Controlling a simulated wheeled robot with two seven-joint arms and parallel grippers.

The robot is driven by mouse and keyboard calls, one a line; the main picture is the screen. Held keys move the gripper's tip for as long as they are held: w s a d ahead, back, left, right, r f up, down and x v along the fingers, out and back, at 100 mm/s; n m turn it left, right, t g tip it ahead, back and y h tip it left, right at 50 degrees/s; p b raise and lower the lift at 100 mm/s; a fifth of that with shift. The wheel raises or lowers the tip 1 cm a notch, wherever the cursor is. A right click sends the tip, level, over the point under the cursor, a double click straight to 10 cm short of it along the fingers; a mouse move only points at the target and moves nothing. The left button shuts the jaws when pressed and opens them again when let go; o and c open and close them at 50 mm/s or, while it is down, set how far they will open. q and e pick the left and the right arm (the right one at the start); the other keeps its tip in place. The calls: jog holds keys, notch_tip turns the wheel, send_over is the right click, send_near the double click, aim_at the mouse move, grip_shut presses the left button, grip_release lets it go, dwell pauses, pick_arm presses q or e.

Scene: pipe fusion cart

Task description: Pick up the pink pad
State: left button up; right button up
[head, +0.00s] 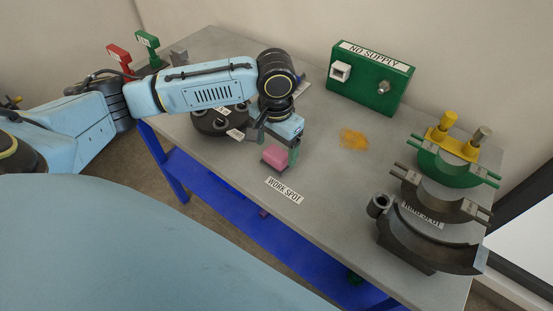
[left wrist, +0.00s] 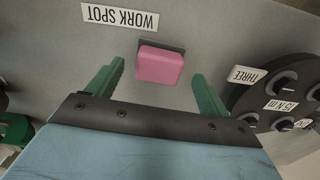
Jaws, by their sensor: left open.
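The pink pad (head: 275,156) is a small pink block on the grey table, just behind the WORK SPOT label (head: 284,190). In the left wrist view the pink pad (left wrist: 160,66) lies ahead of my left gripper, between the lines of its two green fingers, with a dark edge along one side. My left gripper (head: 279,145) is above and beside the pad in the head view. Its fingers (left wrist: 155,85) are apart with nothing held between them. I cannot tell whether a finger touches the pad. My right gripper is not in view.
A dark round holder (head: 214,124) with labelled sockets stands close to my left gripper. Curved clamps (head: 432,241) fill the right end. An orange patch (head: 353,139) lies mid-table. The front middle is clear.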

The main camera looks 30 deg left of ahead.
aim_at(277, 153)
pick_arm(q)
notch_tip(277, 153, down, 3)
jog(key=shift+r, duration=0.1)
jog(key=shift+w, duration=0.1)
jog(key=c, duration=1.1)
notch_tip(277, 153, up, 10)
jog(key=shift+r+p, duration=0.1)
jog(key=shift+p, duration=0.7)
